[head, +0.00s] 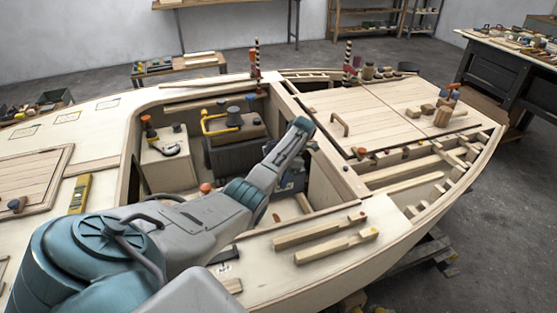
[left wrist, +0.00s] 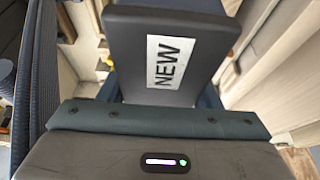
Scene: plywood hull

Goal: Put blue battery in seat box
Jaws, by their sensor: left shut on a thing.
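My left arm reaches from the lower left into the hull's open well in the head view. My left gripper (head: 288,186) is low in the well, mostly hidden behind my forearm. In the left wrist view my left gripper (left wrist: 158,100) is shut on a dark, flat-faced block with a white "NEW" label, which I take to be the battery (left wrist: 189,26). It looks dark grey rather than clearly blue here. I cannot tell which compartment is the seat box, or whether the battery touches anything below. My right gripper is not in view.
Pale wooden walls (left wrist: 259,30) stand close right of the battery, and a dark ribbed surface (left wrist: 37,75) is close left. A pale box (head: 168,165) and a dark unit with a yellow handle (head: 214,123) fill the well's left side. Wooden strips (head: 335,247) lie on the near deck.

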